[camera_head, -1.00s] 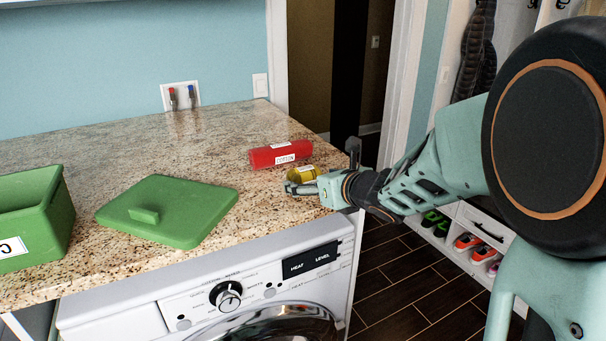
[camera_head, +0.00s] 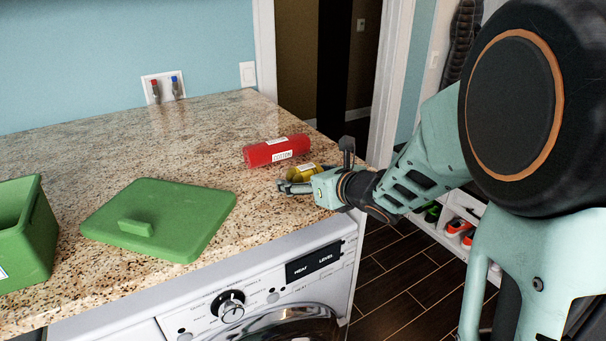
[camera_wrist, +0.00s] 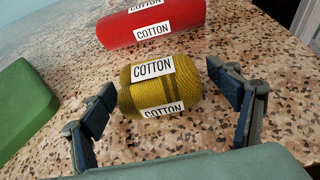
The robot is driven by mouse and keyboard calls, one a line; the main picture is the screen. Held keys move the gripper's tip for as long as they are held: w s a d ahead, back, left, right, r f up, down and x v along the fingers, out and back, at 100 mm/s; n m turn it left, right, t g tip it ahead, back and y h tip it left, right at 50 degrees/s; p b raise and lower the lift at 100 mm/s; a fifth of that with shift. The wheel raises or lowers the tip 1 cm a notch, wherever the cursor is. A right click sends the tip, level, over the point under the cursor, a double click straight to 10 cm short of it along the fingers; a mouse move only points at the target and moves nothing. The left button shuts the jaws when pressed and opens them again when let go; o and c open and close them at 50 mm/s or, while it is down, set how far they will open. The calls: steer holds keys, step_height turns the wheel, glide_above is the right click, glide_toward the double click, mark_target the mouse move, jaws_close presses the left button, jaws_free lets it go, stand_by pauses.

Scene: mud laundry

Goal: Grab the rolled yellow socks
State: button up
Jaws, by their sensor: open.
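The rolled yellow socks (camera_wrist: 155,90) lie on the granite counter, with white COTTON labels around them. In the head view the socks (camera_head: 302,172) are partly hidden behind my gripper (camera_head: 318,178) near the counter's right edge. In the wrist view my gripper (camera_wrist: 165,112) is open, with one finger to the left and one to the right of the socks. A small gap shows between the socks and each finger. The near side of the roll faces my gripper's palm.
A red roll labelled COTTON (camera_head: 277,151) lies just behind the socks. A green lid (camera_head: 160,217) lies flat to the left, beside a green bin (camera_head: 28,240). The washing machine (camera_head: 250,300) stands under the counter (camera_head: 110,140). The counter's back is clear.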

steer(key=c, duration=1.3)
steer(key=shift+o, duration=0.2)
steer(key=shift+r, duration=0.15)
